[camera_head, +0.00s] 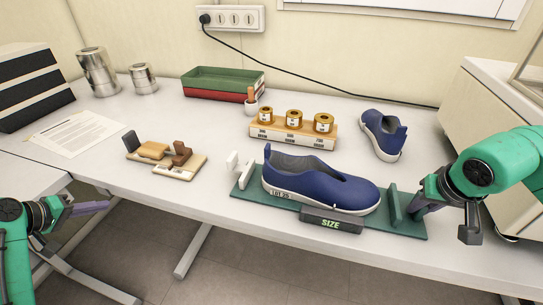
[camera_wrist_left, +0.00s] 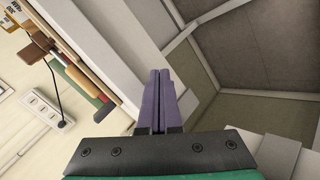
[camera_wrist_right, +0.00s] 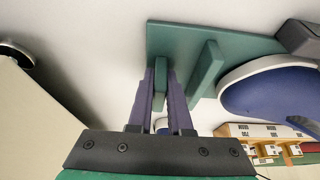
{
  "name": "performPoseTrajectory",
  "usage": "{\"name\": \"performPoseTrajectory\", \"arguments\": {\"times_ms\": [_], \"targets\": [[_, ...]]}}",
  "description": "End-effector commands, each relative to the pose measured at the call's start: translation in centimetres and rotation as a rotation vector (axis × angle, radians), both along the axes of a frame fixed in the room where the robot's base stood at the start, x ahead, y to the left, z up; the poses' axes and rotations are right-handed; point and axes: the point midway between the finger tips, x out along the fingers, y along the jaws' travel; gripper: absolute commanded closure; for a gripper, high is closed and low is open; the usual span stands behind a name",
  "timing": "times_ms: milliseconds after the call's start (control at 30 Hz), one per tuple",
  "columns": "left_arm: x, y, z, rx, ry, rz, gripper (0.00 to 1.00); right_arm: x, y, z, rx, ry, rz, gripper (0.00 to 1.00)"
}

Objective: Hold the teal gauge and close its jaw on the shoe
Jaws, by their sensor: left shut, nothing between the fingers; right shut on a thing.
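The teal gauge (camera_head: 408,227) lies flat on the table, with a dark SIZE display (camera_head: 331,222) on its front edge. The blue shoe (camera_head: 320,187) rests upright on it, its LOT 25 heel to the left and toe to the right. A teal upright plate (camera_head: 394,204) stands just beyond the toe with a narrow gap; it also shows in the right wrist view (camera_wrist_right: 207,72). White upright pieces (camera_head: 246,169) stand near the heel. My right gripper (camera_wrist_right: 160,70) is shut on a teal tab (camera_wrist_right: 165,75) at the gauge's right end. My left gripper (camera_head: 106,206) is shut and empty before the table's front edge.
A second blue shoe (camera_head: 383,134) stands at the back right. A wooden rack of gold rolls (camera_head: 293,134), red and green trays (camera_head: 222,82) and a wooden block fixture (camera_head: 165,157) stand behind or left. A beige cabinet (camera_head: 480,110) borders the right.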

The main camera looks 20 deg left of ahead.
Motion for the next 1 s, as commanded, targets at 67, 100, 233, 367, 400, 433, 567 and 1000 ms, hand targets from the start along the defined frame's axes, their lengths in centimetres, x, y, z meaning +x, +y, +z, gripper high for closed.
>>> {"name": "performPoseTrajectory", "arguments": {"times_ms": [67,100,233,367,400,433,567,1000], "targets": [[1.1,0.4,4.8,0.097,-0.141,-0.077,1.0,0.0,0.0,0.0,0.0,0.001,0.0,1.0],[1.6,0.3,7.4,0.148,-0.215,-0.117,1.0,0.0,0.0,0.0,0.0,0.001,0.0,1.0],[5.7,-5.3,8.1,-0.109,-0.363,-0.245,1.0,0.0,0.0,0.0,0.0,0.0,0.0,1.0],[7.8,-11.7,8.3,-0.43,-0.412,-0.375,1.0,0.0,0.0,0.0,0.0,0.0,0.0,1.0],[8.1,-13.3,8.6,-0.513,-0.42,-0.409,1.0,0.0,0.0,0.0,0.0,0.0,0.0,1.0],[8.2,-14.3,8.8,-0.568,-0.425,-0.431,1.0,0.0,0.0,0.0,0.0,0.0,0.0,1.0],[8.6,-16.8,9.4,-0.704,-0.432,-0.488,1.0,0.0,0.0,0.0,0.0,0.001,0.0,1.0],[14.0,-22.4,9.5,-0.711,-0.431,-0.495,1.0,0.0,0.0,0.0,0.0,0.001,0.0,1.0]]}}
